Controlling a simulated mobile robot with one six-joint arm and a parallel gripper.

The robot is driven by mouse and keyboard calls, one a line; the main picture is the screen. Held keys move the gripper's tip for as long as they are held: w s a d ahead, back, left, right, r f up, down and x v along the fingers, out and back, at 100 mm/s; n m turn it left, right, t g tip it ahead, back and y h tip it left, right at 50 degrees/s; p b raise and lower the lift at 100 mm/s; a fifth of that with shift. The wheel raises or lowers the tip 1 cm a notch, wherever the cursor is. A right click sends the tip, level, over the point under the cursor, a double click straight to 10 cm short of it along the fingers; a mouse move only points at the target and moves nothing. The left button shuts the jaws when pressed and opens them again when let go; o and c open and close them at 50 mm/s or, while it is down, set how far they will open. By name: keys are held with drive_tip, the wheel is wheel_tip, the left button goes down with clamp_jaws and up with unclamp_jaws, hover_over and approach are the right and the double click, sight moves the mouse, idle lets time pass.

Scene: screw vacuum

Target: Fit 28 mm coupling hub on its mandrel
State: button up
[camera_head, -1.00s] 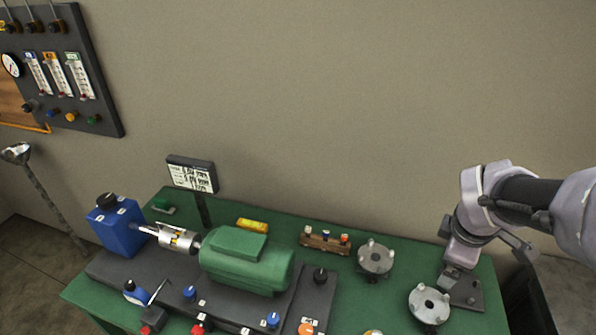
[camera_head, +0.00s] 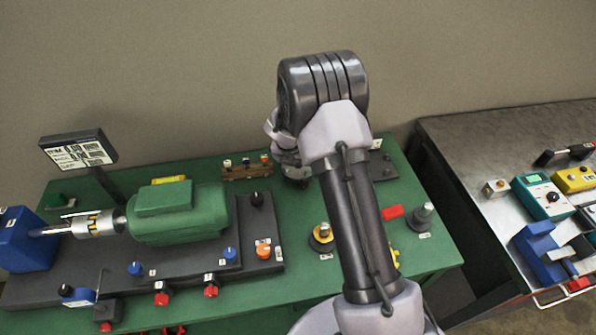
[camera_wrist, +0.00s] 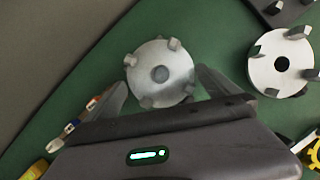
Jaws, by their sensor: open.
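In the wrist view, a round grey metal hub (camera_wrist: 150,78) with a central bore and raised jaws lies between the fingers of my gripper (camera_wrist: 163,82). The fingers are open, one on each side of it; whether they touch it I cannot tell. A second similar hub (camera_wrist: 270,72) lies to its right. Hub sizes cannot be read. In the head view my gripper (camera_head: 290,165) is low over the green bench behind the motor, largely hidden by my arm, which also covers the hubs. A grey upright post (camera_head: 423,216) stands at the bench's right; I cannot tell which part is the mandrel.
A green motor (camera_head: 178,213) with a silver coupling (camera_head: 95,224) fills the bench's left. A wooden block with small knobs (camera_head: 246,170) is close left of my gripper. A yellow-based post (camera_head: 321,238) stands in front. A metal table (camera_head: 480,150) with instruments is at right.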

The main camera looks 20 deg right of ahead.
sight(298, 166)
drive_tip(key=b+x, duration=0.2)
drive_tip(key=x, duration=0.2)
drive_tip(key=shift+f, duration=0.4)
drive_tip(key=shift+r, duration=0.25)
drive_tip(key=c, duration=1.7)
